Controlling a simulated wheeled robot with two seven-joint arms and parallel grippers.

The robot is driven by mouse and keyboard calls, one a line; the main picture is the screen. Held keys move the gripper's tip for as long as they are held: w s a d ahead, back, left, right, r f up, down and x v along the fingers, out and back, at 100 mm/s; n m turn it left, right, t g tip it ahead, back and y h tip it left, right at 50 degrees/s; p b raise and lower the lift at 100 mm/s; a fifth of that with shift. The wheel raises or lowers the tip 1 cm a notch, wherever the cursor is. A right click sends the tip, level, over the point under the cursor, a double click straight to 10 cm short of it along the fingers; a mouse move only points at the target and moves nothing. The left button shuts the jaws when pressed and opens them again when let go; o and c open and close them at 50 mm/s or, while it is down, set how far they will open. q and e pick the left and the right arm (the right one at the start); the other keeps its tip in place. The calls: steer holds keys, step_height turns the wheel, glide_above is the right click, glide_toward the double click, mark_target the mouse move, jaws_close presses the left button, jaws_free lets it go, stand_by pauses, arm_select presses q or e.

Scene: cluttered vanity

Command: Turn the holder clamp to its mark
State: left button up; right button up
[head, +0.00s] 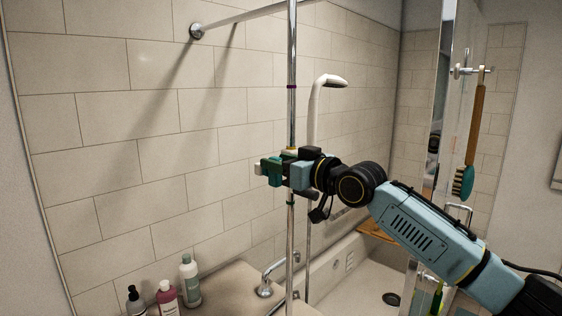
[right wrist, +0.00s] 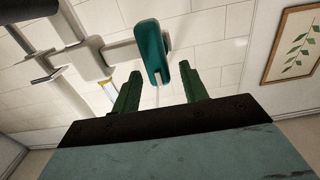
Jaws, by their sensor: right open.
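The holder clamp shows in the right wrist view as a grey fitting (right wrist: 88,55) with a stubby arm and a rounded teal lever (right wrist: 150,50) at its end. In the head view it is mostly hidden behind my right gripper (head: 268,170) on the chrome pole (head: 291,120). My right gripper (right wrist: 160,76) is open, its green fingers on either side of the lever's lower end, with visible gaps. I cannot tell how deep the lever sits between them. My left gripper is out of view.
A white hand shower (head: 317,100) stands just behind the pole. Several bottles (head: 189,280) are on the ledge at lower left, near a chrome tap (head: 266,280). A brush (head: 466,160) hangs at right by the glass panel. The tiled wall (head: 150,150) is bare at left.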

jaws_close()
stand_by(0.3)
steer(key=shift+w+d+f+m, duration=0.3)
steer(key=shift+f+m, duration=0.1)
steer(key=shift+m, duration=2.55)
steer(key=shift+w+d+f+m, duration=0.35)
steer(key=shift+f+m, duration=0.1)
steer(key=shift+m, duration=2.55)
steer(key=shift+w+d+f+m, duration=0.3)
steer(key=shift+f+m, duration=0.1)
steer(key=shift+m, duration=2.55)
